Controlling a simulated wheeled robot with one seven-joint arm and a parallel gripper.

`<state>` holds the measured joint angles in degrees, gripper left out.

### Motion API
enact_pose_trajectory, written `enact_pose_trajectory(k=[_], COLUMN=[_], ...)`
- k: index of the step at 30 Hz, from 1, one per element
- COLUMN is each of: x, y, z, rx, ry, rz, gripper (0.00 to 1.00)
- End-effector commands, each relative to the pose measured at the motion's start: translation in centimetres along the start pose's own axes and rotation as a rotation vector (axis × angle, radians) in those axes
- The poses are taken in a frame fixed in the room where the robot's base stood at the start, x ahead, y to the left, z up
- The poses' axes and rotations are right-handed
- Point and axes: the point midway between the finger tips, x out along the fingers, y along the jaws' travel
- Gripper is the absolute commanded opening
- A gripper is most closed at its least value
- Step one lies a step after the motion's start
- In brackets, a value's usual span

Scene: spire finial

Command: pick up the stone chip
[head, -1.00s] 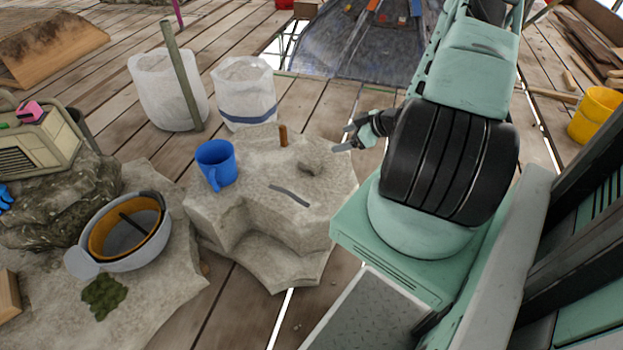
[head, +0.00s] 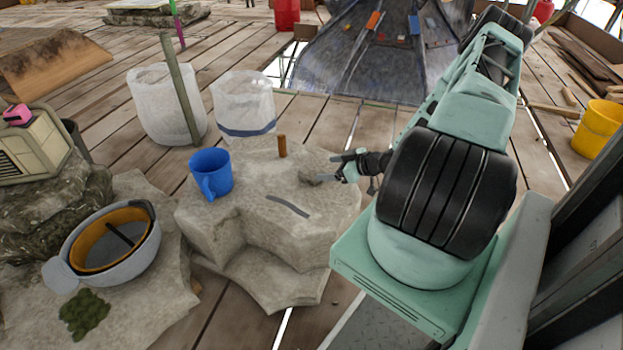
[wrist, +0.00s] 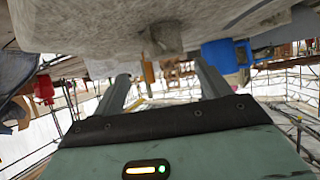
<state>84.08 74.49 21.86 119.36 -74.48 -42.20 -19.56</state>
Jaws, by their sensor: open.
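The stone chip (head: 305,180) is a small grey-brown lump on top of the pale stone block (head: 240,235). In the wrist view, which looks upside down, the chip (wrist: 165,38) hangs from the block surface at the top, roughly centred between the fingers. My gripper (head: 331,168) is open at the right edge of the block top, close beside the chip, its fingers pointing left. In the wrist view, my gripper (wrist: 162,82) shows both fingers apart with nothing held. Whether a finger touches the chip I cannot tell.
A blue mug (head: 211,173), an upright brown peg (head: 282,146) and a flat dark strip (head: 287,206) are on the same block. White sacks (head: 244,105) stand behind it. A grey and orange helmet-like bowl (head: 110,238) lies to the left.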

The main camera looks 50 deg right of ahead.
Motion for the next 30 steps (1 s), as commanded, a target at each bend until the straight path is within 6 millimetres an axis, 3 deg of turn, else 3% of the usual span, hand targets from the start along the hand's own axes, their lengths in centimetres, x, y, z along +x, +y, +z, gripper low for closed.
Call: enact_pose_trajectory(k=[5,14,23,29,30], x=[1.2,5.3,5.7,5.7,5.7], y=[-0.1,-0.4,-0.4,-0.4,-0.4], z=[0.1,0.1,-0.1,-0.1,0.0], rx=[-0.001,-0.001,0.0,0.0,0.0], ry=[0.001,0.001,-0.001,-0.001,-0.001], rz=[-0.001,-0.001,0.0,0.0,0.0], gripper=[0.76,0.76,0.76,0.23,0.23])
